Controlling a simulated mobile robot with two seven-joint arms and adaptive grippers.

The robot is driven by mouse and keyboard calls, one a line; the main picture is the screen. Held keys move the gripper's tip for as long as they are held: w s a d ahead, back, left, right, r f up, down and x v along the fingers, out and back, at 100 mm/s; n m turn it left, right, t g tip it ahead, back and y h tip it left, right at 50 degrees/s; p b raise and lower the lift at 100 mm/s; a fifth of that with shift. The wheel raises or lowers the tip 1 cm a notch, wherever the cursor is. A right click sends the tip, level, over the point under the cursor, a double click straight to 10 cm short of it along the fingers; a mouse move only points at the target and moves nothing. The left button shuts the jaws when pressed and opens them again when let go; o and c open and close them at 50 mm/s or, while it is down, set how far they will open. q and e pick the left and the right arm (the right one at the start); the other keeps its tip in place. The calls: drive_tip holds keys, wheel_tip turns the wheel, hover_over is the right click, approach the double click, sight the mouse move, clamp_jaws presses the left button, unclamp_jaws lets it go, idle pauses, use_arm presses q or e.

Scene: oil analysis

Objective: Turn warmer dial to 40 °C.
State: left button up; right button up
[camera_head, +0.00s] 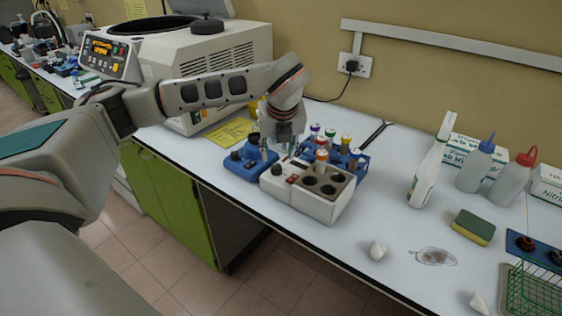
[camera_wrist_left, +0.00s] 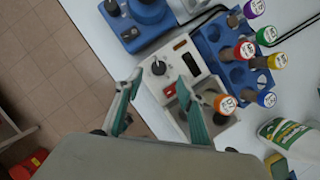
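The warmer (camera_head: 313,197) is a white box with a dark top with round wells. It stands near the table's front edge. In the left wrist view its black dial (camera_wrist_left: 159,68) has a pale pointer mark, with a red switch (camera_wrist_left: 170,91) and a small dark display (camera_wrist_left: 193,64) beside it. An orange-capped tube (camera_head: 321,157) stands in one well. My left gripper (camera_wrist_left: 160,78) is open and empty, pointing down above the warmer's dial end. Its fingertips appear on either side of the dial; I cannot tell their height above it. My right gripper is not in view.
A blue device (camera_head: 245,165) with black knobs stands left of the warmer. A blue rack (camera_wrist_left: 225,45) with several capped tubes stands close behind it. A spray bottle (camera_head: 430,165), a sponge (camera_head: 474,227) and wash bottles are further right. The table between is mostly clear.

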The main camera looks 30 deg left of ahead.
sight(277, 167)
use_arm(q)
drive_tip(key=x, duration=0.5)
drive_tip(key=shift+s+f, duration=0.1)
drive_tip(key=shift+f, duration=0.1)
drive_tip(key=shift+a+f, duration=0.15)
drive_tip(key=shift+f, duration=0.4)
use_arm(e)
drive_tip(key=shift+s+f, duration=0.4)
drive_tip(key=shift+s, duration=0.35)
use_arm(q)
drive_tip(key=c, duration=1.1)
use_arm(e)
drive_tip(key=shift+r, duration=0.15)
